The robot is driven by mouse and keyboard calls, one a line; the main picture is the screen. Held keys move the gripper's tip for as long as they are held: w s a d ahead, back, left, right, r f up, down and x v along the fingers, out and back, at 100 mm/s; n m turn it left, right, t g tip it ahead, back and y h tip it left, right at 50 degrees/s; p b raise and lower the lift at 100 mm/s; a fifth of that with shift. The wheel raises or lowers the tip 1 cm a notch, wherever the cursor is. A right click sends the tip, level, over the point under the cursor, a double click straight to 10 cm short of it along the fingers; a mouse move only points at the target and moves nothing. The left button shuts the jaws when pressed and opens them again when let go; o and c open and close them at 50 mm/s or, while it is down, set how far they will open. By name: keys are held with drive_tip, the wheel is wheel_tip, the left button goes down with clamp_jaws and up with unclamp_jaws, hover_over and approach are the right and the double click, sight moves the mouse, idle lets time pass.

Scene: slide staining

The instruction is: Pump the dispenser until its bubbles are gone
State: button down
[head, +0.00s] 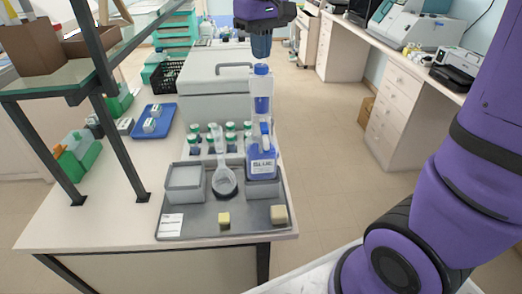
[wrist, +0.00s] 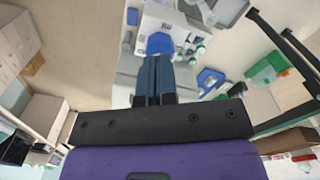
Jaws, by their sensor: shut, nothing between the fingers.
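The dispenser (head: 263,162) stands upright on the grey tray at the front of the bench. It has a blue-labelled bottle, a tall clear column and a blue cap on top. Bubbles cannot be made out at this size. My gripper (head: 261,55) points down right over the blue cap, its dark blue fingers shut and empty. In the head view the fingertips look just above the cap; whether they touch cannot be told. In the wrist view the shut fingers (wrist: 153,62) point at a blue part of the dispenser (wrist: 160,43).
Several green-capped bottles (head: 231,137) stand behind. A shelf frame (head: 118,150) rises at left. The floor (head: 340,190) at right is clear.

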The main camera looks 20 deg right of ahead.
sight(261, 65)
drive_tip(key=shift+f, duration=2.6)
drive_tip(key=shift+r, duration=2.9)
drive_tip(key=shift+r, duration=2.5)
